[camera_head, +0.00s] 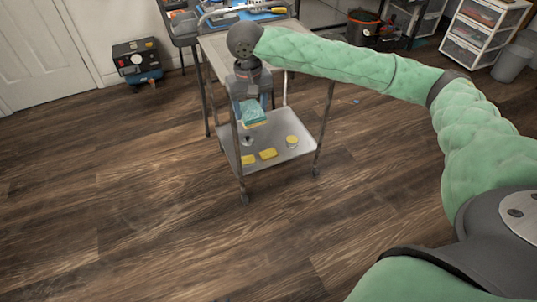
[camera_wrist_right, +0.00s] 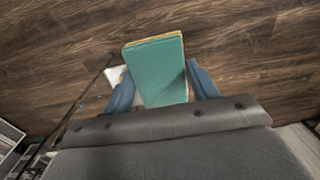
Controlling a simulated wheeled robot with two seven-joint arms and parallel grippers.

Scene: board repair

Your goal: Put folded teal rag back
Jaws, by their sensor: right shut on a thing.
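The folded teal rag (camera_head: 252,112) is held in my right gripper (camera_head: 250,104), in front of the cart and above its lower shelf in the head view. In the right wrist view the rag (camera_wrist_right: 158,75) lies between the two blue fingers of the gripper (camera_wrist_right: 162,88), with a yellow strip along its far edge. The rag appears clear of the shelf, though its exact height is hard to tell. The metal cart (camera_head: 222,42) has an upper tray and a lower shelf (camera_head: 283,153). My left gripper is not in view.
Yellow sponges (camera_head: 268,153) and a small round yellow-topped container (camera_head: 292,141) sit on the lower shelf. Thin cart posts (camera_head: 325,115) stand at the corners. A toolbox (camera_head: 138,62) is on the floor by the wall. The wood floor in front is clear.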

